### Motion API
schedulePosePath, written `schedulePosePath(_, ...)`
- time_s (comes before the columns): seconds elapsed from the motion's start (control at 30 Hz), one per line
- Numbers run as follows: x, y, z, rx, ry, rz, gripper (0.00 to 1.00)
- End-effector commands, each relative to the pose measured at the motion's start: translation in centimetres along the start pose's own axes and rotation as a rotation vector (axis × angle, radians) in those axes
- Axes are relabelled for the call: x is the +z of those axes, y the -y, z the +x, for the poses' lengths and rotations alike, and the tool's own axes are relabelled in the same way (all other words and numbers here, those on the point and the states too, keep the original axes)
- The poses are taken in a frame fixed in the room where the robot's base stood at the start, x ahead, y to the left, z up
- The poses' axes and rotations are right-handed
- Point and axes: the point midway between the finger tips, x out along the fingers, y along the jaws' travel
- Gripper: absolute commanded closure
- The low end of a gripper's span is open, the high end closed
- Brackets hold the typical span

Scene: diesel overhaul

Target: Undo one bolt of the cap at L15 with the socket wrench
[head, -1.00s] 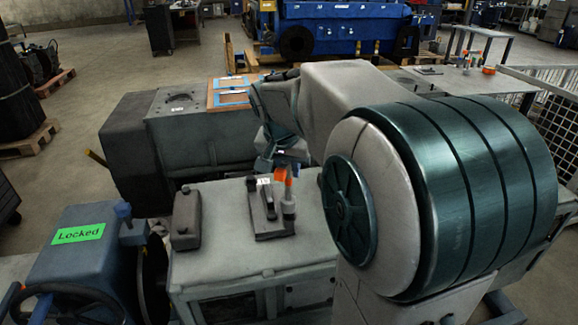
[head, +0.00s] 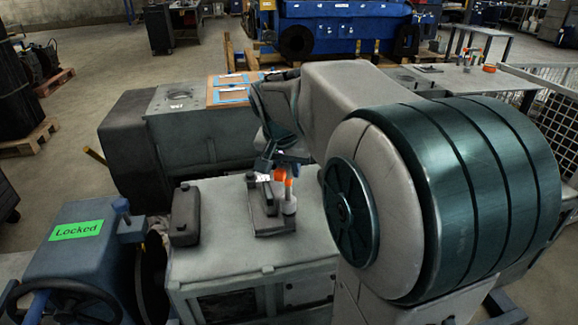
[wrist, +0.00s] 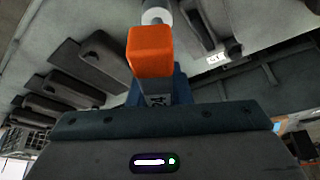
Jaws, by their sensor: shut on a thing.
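My gripper (head: 268,164) is over the grey engine block, partly hidden by my arm in the head view. In the wrist view my gripper (wrist: 157,92) is shut on the socket wrench (wrist: 150,50), whose orange part stands out beyond the jaws. A pale round end (wrist: 156,13) shows past the orange part. In the head view two orange pieces stand close together by a pale upright cylinder (head: 289,205); which belongs to the wrench is unclear. The dark cap (head: 268,218) lies beside it, with a small white label too small to read.
Another dark block (head: 185,215) sits on the engine top (head: 220,235), to the left. A blue housing with a green "Locked" sign (head: 76,230) and a handwheel is at front left. In the wrist view several dark caps (wrist: 65,90) lie along the left.

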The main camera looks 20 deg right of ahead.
Motion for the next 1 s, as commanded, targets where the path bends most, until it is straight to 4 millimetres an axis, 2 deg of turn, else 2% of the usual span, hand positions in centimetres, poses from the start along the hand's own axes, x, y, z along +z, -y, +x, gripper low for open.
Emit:
schedulePosePath(0.1,0.32,0.01,0.84,-0.001,-0.001,0.000,1.00)
schedulePosePath(0.27,0.22,-0.02,0.56,-0.011,-0.001,-0.026,1.00)
schedulePosePath(1.0,0.53,-0.04,0.48,-0.232,0.000,-0.556,1.00)
